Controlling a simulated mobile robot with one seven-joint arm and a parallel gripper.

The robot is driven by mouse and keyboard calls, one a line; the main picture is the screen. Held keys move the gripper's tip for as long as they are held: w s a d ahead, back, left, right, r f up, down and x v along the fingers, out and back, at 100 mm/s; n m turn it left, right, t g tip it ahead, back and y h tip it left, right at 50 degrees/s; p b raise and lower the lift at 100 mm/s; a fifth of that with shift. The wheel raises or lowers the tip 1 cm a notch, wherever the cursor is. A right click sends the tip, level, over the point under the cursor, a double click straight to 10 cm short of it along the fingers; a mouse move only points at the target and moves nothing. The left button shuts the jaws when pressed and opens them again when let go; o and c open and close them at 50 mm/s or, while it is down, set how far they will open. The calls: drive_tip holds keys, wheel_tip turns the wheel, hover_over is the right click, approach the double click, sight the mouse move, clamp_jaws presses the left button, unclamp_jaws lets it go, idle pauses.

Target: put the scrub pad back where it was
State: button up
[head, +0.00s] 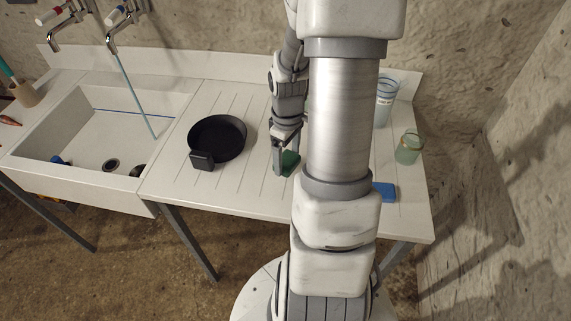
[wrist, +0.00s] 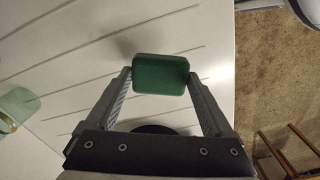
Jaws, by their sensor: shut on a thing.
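The scrub pad is a green block with rounded corners, seen in the wrist view (wrist: 160,74) between my fingertips. My gripper (wrist: 160,80) is shut on it, one finger at each short side. In the head view my gripper (head: 283,168) points down over the ribbed drainboard (head: 250,185), right of the black pan, and the green pad (head: 291,160) shows beside the fingers, partly hidden. A soft shadow lies near the pad on the board; I cannot tell for sure whether the pad touches the surface.
A black pan (head: 222,134) with a dark block (head: 202,161) at its front stands left of my gripper. A blue block (head: 384,191), a greenish glass jar (head: 408,148) and a tall clear container (head: 386,100) stand right. The sink (head: 90,135) with running water is far left.

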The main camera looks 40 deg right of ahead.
sight(287, 159)
drive_tip(key=shift+f, duration=2)
drive_tip(key=shift+f+b, duration=0.1)
drive_tip(key=shift+b, duration=0.2)
drive_tip(key=shift+f, duration=0.15)
drive_tip(key=o, duration=1.1)
drive_tip(key=shift+c, duration=0.2)
wheel_tip(287, 159, up, 12)
drive_tip(key=shift+r+p, duration=0.25)
drive_tip(key=shift+p, duration=0.6)
drive_tip(key=shift+a, duration=0.1)
